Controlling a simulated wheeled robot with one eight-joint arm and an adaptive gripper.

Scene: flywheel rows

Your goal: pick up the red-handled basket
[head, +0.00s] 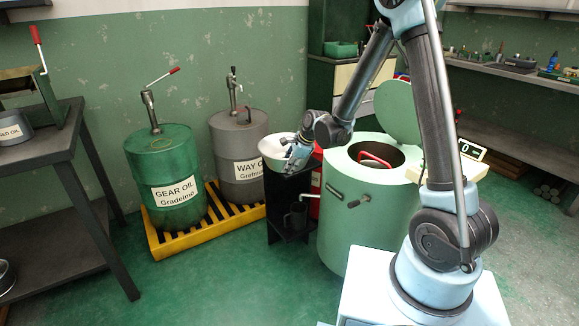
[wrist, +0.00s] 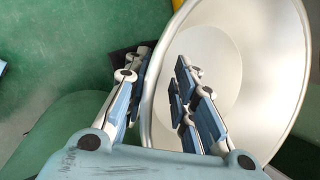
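The basket's red handle (head: 376,159) shows inside the open round mouth of the pale green drum (head: 345,205); the basket's body is mostly hidden in the dark opening. My gripper (head: 294,158) is left of the drum, at a shiny metal bowl (head: 266,157) on a black stand, apart from the basket. In the wrist view, my gripper (wrist: 160,95) has its fingers spread, with the rim of the bowl (wrist: 265,60) passing between them. One finger is outside the bowl, the other over its inside. I cannot tell whether either touches it. The basket is not visible in the wrist view.
The drum's lid (head: 398,108) stands raised at the back. Two oil drums, green (head: 170,165) and grey (head: 236,135), stand on a yellow-black pallet (head: 165,246). The black stand (head: 279,205) holds a dark mug (head: 296,217). Floor in front is clear.

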